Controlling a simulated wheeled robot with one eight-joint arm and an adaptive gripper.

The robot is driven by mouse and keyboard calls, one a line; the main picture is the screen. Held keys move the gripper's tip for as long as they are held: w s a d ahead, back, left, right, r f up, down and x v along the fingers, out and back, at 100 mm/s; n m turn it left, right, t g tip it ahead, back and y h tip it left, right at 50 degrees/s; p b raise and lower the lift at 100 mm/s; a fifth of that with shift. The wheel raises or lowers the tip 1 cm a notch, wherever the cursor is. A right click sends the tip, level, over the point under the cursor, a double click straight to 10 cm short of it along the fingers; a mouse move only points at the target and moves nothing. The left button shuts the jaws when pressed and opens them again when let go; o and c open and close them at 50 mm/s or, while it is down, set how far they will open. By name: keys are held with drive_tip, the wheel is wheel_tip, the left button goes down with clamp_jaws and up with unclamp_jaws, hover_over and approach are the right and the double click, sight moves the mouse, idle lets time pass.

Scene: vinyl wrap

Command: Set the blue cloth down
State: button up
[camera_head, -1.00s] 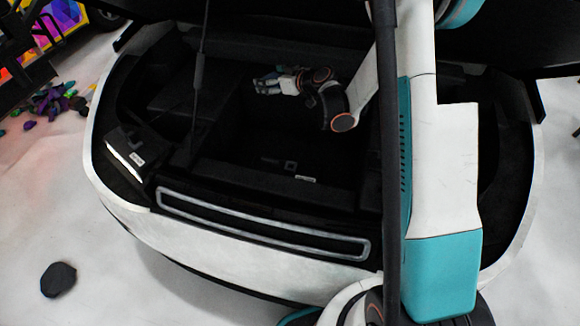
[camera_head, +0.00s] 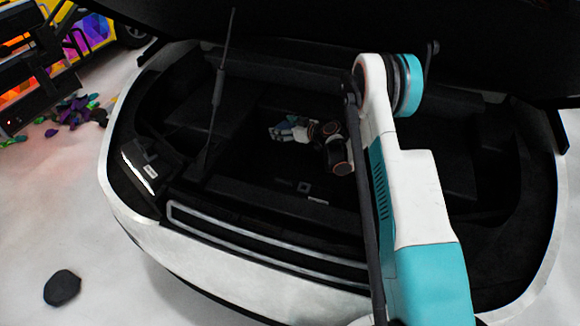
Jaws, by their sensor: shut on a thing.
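My gripper (camera_head: 276,132) is inside the dark open compartment of a white vehicle, in the middle of the head view. Its fingers point left and look closed. A small light-blue patch (camera_head: 287,125) shows at the fingers, which seems to be the blue cloth held there. It is too small to tell its shape or whether it touches the compartment floor (camera_head: 250,158).
The white rim (camera_head: 150,228) curves around the compartment. A thin strut (camera_head: 221,88) stands left of my gripper. A dark box with a white label (camera_head: 140,165) sits at the left. Colourful scraps (camera_head: 75,110) and a dark lump (camera_head: 62,288) lie on the pale floor.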

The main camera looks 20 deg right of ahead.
wheel_tip(320, 180, down, 16)
drive_tip(key=b, duration=0.4)
drive_tip(key=shift+r+b, duration=0.25)
drive_tip(key=shift+b, duration=0.15)
drive_tip(key=shift+f, duration=0.25)
drive_tip(key=shift+f, duration=0.3)
drive_tip(key=o, duration=0.9)
